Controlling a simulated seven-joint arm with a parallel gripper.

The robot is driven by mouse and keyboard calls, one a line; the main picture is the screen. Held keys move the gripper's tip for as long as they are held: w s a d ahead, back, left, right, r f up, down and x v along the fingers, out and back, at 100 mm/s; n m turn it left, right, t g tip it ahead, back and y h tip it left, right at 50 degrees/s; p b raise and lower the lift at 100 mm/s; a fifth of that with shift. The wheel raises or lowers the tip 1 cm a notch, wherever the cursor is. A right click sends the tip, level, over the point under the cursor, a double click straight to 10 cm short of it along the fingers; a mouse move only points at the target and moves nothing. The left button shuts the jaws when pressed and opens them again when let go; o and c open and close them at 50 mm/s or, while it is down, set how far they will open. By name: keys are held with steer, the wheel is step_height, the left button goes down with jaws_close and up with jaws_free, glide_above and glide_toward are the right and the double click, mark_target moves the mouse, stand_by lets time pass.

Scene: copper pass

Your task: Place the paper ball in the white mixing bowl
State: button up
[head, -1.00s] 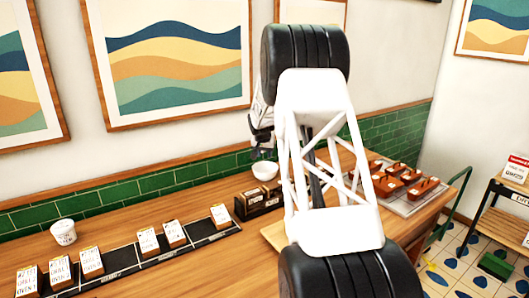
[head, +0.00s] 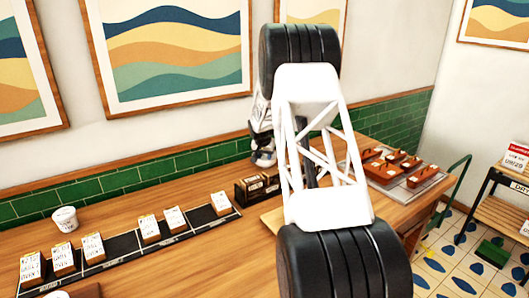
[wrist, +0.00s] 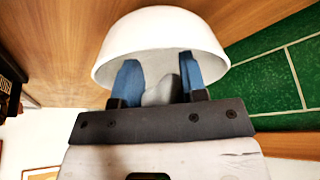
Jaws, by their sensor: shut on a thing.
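The white mixing bowl (wrist: 165,35) fills the upper middle of the wrist view, with its opening toward my gripper. My gripper (wrist: 162,78) has its blue fingers shut on the pale grey paper ball (wrist: 160,92). The fingertips and ball overlap the bowl's opening in that view; I cannot tell how far inside they are or whether they touch it. In the head view my gripper (head: 263,158) is low by the back wall, above the dark box, partly hidden by my arm. The bowl cannot be made out there.
A dark box (head: 257,189) stands beside my gripper. A black strip with several labelled blocks (head: 150,228) and a white tub (head: 65,219) are at left. A tray with several orange-brown items (head: 400,168) lies at right. The green tiled wall (head: 130,178) is close behind.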

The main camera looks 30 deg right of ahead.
steer(key=shift+f, duration=0.45)
steer(key=o, duration=1)
steer(key=shift+r, duration=3.5)
steer(key=shift+a+r, duration=0.1)
